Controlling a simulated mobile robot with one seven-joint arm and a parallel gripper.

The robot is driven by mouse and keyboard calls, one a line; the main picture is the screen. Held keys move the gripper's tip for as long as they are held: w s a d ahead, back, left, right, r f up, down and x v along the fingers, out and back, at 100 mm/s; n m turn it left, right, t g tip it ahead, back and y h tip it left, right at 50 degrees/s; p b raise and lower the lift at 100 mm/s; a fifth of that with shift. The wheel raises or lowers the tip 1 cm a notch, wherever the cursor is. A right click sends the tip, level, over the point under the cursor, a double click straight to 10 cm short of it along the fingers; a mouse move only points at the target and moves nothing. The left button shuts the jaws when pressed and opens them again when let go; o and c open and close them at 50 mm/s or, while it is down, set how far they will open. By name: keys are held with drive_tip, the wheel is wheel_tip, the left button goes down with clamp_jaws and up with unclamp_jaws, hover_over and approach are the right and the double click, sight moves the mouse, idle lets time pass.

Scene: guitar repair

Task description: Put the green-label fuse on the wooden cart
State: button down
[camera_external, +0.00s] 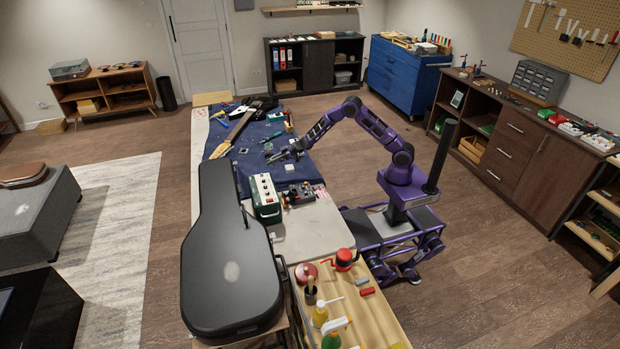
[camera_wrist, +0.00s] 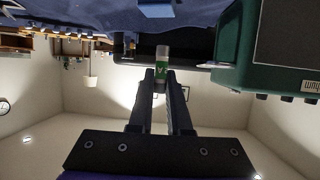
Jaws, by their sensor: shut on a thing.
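The green-label fuse (camera_wrist: 162,62) is a small cylinder with pale metal ends and a green band, seen in the wrist view between my fingertips. My gripper (camera_wrist: 163,77) is shut on it, with one end of the fuse sticking out past the fingers. In the external view my gripper (camera_external: 287,153) is over the blue cloth on the workbench; the fuse is too small to make out there. The wooden cart (camera_external: 378,322) is at the bottom of the external view, well away from my gripper, with bottles, a red-topped item and small red blocks on it.
A green test box (camera_external: 265,198) and a dark device (camera_external: 298,194) stand on the bench between my gripper and the cart. A black guitar case (camera_external: 232,255) lies at the left. A guitar (camera_external: 240,130) lies on the blue cloth (camera_external: 222,150).

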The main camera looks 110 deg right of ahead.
wheel_tip(320, 180, up, 13)
drive_tip(key=w+a+n+g+y, duration=0.1)
drive_tip(key=w+a+n+y, duration=0.3)
drive_tip(key=a, duration=1)
drive_tip(key=w+a+n+y, duration=0.15)
drive_tip(key=w+a, duration=0.45)
drive_tip(key=a, duration=0.7)
drive_tip(key=s+a+n+g+y, duration=0.1)
drive_tip(key=a+n+g+y, duration=0.3)
drive_tip(key=a, duration=2.3)
drive_tip(key=n+g+y+b, duration=0.1)
drive_tip(key=n+g+y, duration=0.45)
drive_tip(key=n, duration=0.25)
hover_over(361, 316)
drive_tip(key=shift+m+g+h, duration=0.25)
drive_tip(key=shift+g+h, duration=0.05)
drive_tip(key=shift+g, duration=0.05)
wheel_tip(361, 316, down, 17)
drive_tip(key=shift+f, duration=0.1)
drive_tip(key=shift+f+b, duration=0.5)
drive_tip(key=shift+f, duration=1.65)
